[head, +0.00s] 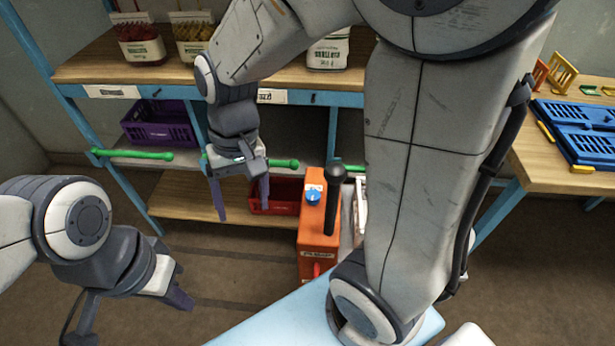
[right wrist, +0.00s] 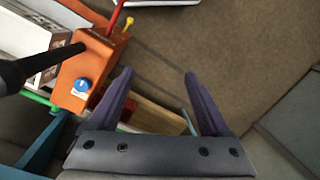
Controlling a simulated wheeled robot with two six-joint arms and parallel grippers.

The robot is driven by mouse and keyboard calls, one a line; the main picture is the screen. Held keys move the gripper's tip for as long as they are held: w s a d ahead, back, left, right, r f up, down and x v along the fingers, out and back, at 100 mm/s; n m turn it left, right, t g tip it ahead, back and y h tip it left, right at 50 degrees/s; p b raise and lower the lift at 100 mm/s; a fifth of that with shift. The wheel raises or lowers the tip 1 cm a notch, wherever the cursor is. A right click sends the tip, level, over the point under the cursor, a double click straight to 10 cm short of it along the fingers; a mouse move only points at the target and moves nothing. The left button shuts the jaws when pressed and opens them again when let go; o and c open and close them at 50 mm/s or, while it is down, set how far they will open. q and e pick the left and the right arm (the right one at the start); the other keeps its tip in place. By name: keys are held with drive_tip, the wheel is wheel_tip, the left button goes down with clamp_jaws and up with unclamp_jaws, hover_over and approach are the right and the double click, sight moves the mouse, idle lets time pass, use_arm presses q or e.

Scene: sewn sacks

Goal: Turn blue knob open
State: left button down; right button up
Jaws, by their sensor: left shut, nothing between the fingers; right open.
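In the right wrist view the knob (right wrist: 81,86) shows a white mark, and the orange machine (right wrist: 66,97) lies left of my fingers. My right gripper (head: 242,205) is open and empty, left of the machine and apart from the knob. Its two purple fingers (right wrist: 158,85) point away from the wrist camera. My left gripper (head: 182,299) is shut and empty at the lower left, far from the machine.
Shelves with a purple crate (head: 160,123), a red crate (head: 275,196) and labelled sacks (head: 137,38) stand behind. Green bars (head: 135,154) run along the shelf front. A table with a blue rack (head: 580,128) is at the right. Open floor lies left of the machine.

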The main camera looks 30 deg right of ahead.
drive_tip(key=w+d+f+m+y+b, duration=0.1)
drive_tip(key=w+d+f+m, duration=0.3)
drive_tip(key=w+d+m, duration=0.4)
drive_tip(key=m+y+b, duration=0.2)
drive_tip(key=m, duration=0.5)
approach(313, 194)
drive_tip(key=x, duration=0.8)
drive_tip(key=shift+s+a+f, duration=0.1)
drive_tip(key=shift+f, duration=0.15)
clamp_jaws()
